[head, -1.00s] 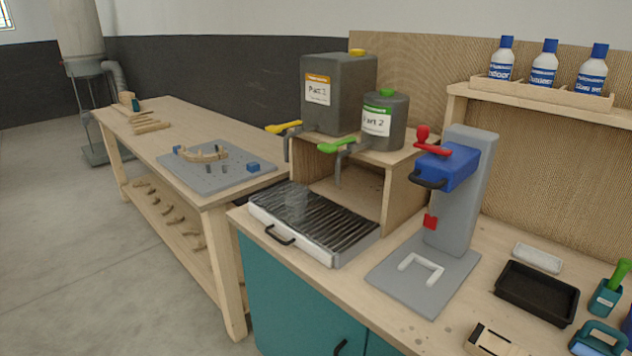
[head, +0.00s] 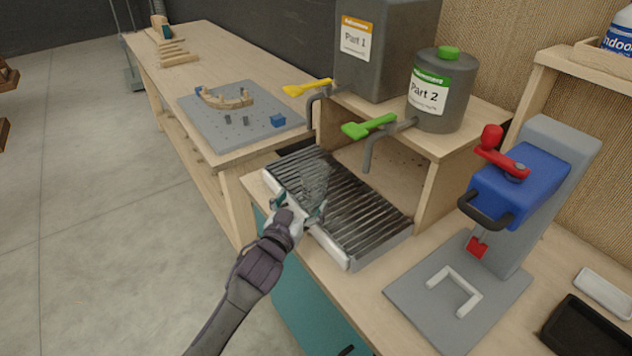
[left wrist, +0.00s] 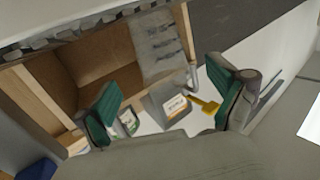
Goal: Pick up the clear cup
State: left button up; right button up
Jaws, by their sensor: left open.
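The clear cup (head: 315,178) stands on the slatted drip tray (head: 375,213) under the taps in the head view. It is see-through and its outline is faint. My left gripper (head: 299,203) is open on the near side of the cup, with its green fingers spread and nothing held. In the left wrist view, which is upside down, a see-through shape that looks like the cup (left wrist: 158,48) shows ahead, between the two open fingers (left wrist: 163,82). I cannot tell the exact gap to it. My right gripper is not in view.
The grey Part 1 container (head: 385,45) with a yellow tap and the Part 2 container (head: 440,95) with a green tap (head: 368,126) stand on a wooden shelf behind the tray. A blue and grey press (head: 515,185) stands to the right. Free floor lies left.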

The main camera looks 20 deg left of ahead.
aim_at(310, 189)
pick_arm(q)
jog(key=w, duration=0.3)
jog(key=shift+w+d+p, duration=0.2)
jog(key=shift+w+p, duration=0.1)
jog(key=shift+w, duration=0.05)
jog(key=w+p, duration=0.1)
jog(key=w, duration=0.2)
jog(key=shift+w+d, duration=0.1)
jog(key=shift+w, duration=0.2)
jog(key=shift+w+f, duration=0.15)
jog(key=shift+w, duration=0.3)
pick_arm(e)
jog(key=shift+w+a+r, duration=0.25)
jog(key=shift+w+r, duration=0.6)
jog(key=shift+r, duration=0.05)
pick_arm(q)
jog(key=c, duration=0.9)
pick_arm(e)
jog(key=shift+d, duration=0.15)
